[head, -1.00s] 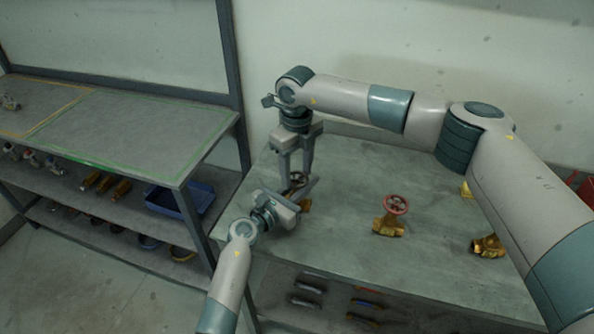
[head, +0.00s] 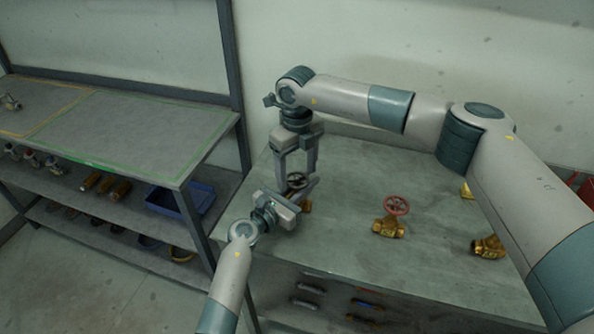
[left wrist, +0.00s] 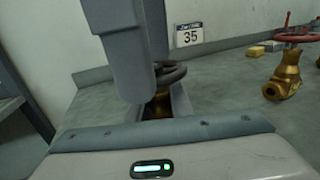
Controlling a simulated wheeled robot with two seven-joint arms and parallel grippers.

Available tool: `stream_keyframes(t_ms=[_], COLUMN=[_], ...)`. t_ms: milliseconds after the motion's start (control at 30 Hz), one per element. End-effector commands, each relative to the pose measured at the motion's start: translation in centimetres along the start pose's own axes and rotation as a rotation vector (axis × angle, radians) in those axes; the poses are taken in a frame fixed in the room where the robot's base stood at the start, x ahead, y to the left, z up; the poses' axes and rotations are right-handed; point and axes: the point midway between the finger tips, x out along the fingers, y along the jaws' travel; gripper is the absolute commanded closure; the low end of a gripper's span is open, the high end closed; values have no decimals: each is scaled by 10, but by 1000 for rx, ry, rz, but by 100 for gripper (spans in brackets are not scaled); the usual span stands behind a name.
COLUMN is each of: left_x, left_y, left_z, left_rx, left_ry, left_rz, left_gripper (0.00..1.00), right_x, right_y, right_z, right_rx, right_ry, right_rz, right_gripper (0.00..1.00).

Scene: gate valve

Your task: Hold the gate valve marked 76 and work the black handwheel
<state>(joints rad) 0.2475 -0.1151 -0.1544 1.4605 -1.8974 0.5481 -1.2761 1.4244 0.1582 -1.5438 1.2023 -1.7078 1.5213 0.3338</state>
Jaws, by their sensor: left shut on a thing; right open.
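The brass gate valve (head: 307,207) with a black handwheel (head: 297,181) is near the left end of the right-hand table. In the left wrist view the handwheel (left wrist: 172,72) sits above the mostly hidden brass body (left wrist: 159,104). My left gripper (head: 303,195) is shut on the valve body from the front, below the wheel. My right gripper (head: 299,176) points down from above, open, its fingers at the handwheel; contact with the rim cannot be told. No number shows on this valve; a plate behind it (left wrist: 189,35) reads 35.
A brass valve with a red handwheel (head: 388,228) stands to the right on the table (head: 345,190). Another brass valve (head: 487,246) is partly behind my right arm. A shelf unit at left holds a blue bin (head: 182,200).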

Motion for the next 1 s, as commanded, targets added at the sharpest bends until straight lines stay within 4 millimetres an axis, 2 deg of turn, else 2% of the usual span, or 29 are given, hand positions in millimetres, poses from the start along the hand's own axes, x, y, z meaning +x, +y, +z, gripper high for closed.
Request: stream_keyframes(t_ms=[267,733,1000], left_x=[0,0,-1], left_y=[0,0,0], left_z=[-2,-2,-2], left_rx=[-1,-1,-1], left_ry=[3,3,3], left_rz=[0,0,0], left_gripper=[100,100,100], right_x=[-17,-94,-118], right_y=[0,0,0], right_z=[0,1,1], right_rx=[-1,1,0], right_ry=[-2,-3,-2], right_rz=[-1,-1,-1], right_gripper=[31,31,31])
